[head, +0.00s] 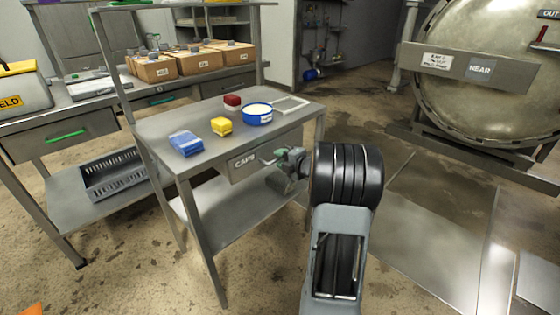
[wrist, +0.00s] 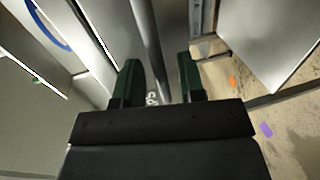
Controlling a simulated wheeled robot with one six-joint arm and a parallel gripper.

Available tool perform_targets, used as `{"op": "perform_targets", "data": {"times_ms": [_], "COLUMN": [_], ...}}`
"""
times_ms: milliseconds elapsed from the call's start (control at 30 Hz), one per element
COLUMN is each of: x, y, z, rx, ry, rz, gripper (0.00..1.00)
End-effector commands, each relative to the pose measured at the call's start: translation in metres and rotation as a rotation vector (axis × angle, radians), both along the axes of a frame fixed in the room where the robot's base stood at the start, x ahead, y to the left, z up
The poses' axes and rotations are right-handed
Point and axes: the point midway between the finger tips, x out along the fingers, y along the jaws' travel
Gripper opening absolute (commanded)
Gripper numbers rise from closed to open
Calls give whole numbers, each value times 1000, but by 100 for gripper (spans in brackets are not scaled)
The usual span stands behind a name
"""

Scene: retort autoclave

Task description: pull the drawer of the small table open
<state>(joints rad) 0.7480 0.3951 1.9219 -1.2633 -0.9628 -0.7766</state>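The small table (head: 180,131) stands left of centre in the head view, with its drawer (head: 236,174), marked CAPS, under the top. The drawer front looks about flush with the table. My gripper (head: 275,160) is at the drawer front, right of the label, and partly covers it. In the wrist view my gripper (wrist: 158,78) is open, with its two dark green fingers apart. A grey bar (wrist: 148,45) runs into the gap between them, and part of the lettering shows there. I cannot tell whether this bar is the handle or whether a finger touches it.
A bench with cardboard boxes (head: 155,69) stands behind. The autoclave (head: 490,65) is at right. Floor in front is clear.

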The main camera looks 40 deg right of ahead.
Motion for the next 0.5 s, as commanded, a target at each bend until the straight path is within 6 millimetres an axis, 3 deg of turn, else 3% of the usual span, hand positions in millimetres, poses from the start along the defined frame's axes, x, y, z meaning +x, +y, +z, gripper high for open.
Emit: {"op": "perform_targets", "data": {"times_ms": [500], "x": [10], "y": [2], "z": [-2], "rx": [0], "ry": [0], "rz": [0], "gripper": [34]}}
